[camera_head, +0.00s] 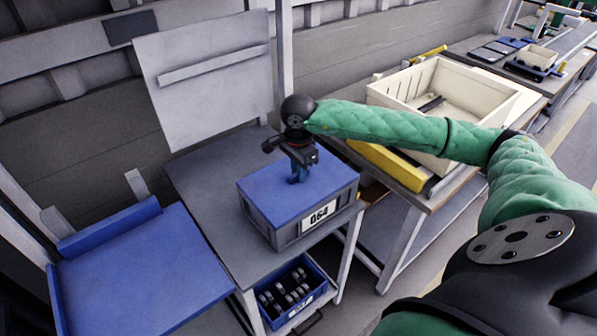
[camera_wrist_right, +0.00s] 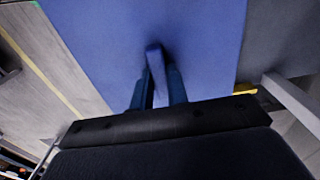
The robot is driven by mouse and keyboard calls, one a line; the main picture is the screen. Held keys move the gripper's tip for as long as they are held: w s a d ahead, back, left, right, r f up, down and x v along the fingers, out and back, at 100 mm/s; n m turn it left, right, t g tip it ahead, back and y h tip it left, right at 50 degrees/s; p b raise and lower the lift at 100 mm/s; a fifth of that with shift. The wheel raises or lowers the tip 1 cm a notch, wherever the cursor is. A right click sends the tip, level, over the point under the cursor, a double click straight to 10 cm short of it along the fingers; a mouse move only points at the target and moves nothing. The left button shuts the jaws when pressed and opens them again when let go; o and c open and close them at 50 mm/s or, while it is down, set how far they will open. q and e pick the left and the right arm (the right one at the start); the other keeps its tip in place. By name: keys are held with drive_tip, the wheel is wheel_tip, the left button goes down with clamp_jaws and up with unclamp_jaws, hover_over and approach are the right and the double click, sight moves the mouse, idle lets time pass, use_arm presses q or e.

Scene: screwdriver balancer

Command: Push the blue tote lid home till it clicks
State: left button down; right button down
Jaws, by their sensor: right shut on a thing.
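A grey tote (camera_head: 282,240) with a white "064" label stands on a small grey bench (camera_head: 205,185) in the head view. The flat blue lid (camera_head: 266,186) lies on top of the tote; I cannot tell whether it is fully seated. My right gripper (camera_head: 299,174) is upright over the lid, its fingers pointing down near the middle. In the right wrist view the lid (camera_wrist_right: 205,45) fills much of the picture. There the fingers are shut on the lid's upright blue handle (camera_wrist_right: 155,62). My left gripper is not in view.
A blue bin (camera_head: 318,293) with several dark round parts sits on the shelf below. A blue surface (camera_head: 130,275) is at the left. A pale panel (camera_head: 205,95) stands behind the bench. A cream crate (camera_head: 470,82) and a yellow bar (camera_head: 385,165) lie on the right table.

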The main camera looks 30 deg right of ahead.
drive_tip(key=c, duration=1.3)
unclamp_jaws()
drive_tip(key=shift+r, duration=0.35)
wheel_tip(320, 180, up, 6)
drive_tip(key=shift+f+b, duration=0.15)
drive_tip(key=shift+b, duration=1.1)
drive_tip(key=shift+r, duration=0.7)
